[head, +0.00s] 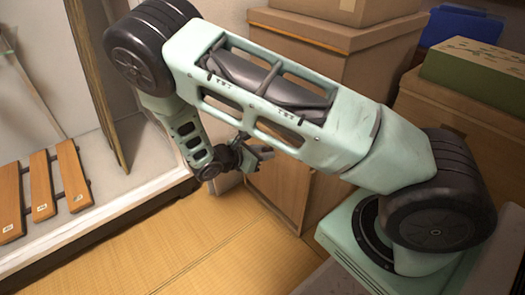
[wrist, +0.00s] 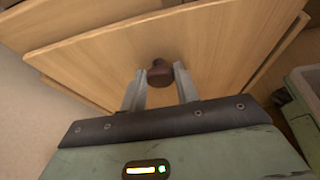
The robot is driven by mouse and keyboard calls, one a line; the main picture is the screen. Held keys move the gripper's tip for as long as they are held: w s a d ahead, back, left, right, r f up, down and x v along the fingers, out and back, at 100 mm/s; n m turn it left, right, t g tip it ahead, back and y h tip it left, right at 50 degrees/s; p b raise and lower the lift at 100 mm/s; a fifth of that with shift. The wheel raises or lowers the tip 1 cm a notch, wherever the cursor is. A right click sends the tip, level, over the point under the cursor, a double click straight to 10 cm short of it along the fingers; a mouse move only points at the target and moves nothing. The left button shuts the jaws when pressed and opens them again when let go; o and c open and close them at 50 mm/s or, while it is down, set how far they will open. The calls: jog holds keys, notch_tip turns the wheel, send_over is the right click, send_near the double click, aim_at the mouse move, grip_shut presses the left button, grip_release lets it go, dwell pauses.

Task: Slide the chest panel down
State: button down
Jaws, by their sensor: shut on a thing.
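The chest panel (wrist: 225,40) is a flat light-wood board that fills the upper part of the wrist view. A dark brown round knob (wrist: 160,72) sticks out from it. My gripper (wrist: 160,88) is shut on the knob, with one grey finger at each side of it. In the head view my gripper (head: 262,152) is at the wooden chest (head: 283,185), low behind my arm. My arm hides much of the chest there, and the knob cannot be made out in that view.
Cardboard boxes (head: 345,45) are stacked behind my arm. A green box (head: 475,65) and a blue item (head: 465,25) are at the upper right. Tatami floor (head: 185,255) lies clear in front. Wooden slats (head: 41,185) lie on the raised ledge at left.

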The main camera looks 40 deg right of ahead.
aim_at(271, 160)
notch_tip(271, 160, down, 4)
jog(key=shift+f, duration=0.1)
jog(key=c, duration=1.1)
grip_release()
jog(key=p+v, duration=0.6)
jog(key=v, duration=1.1)
jog(key=shift+a, duration=0.25)
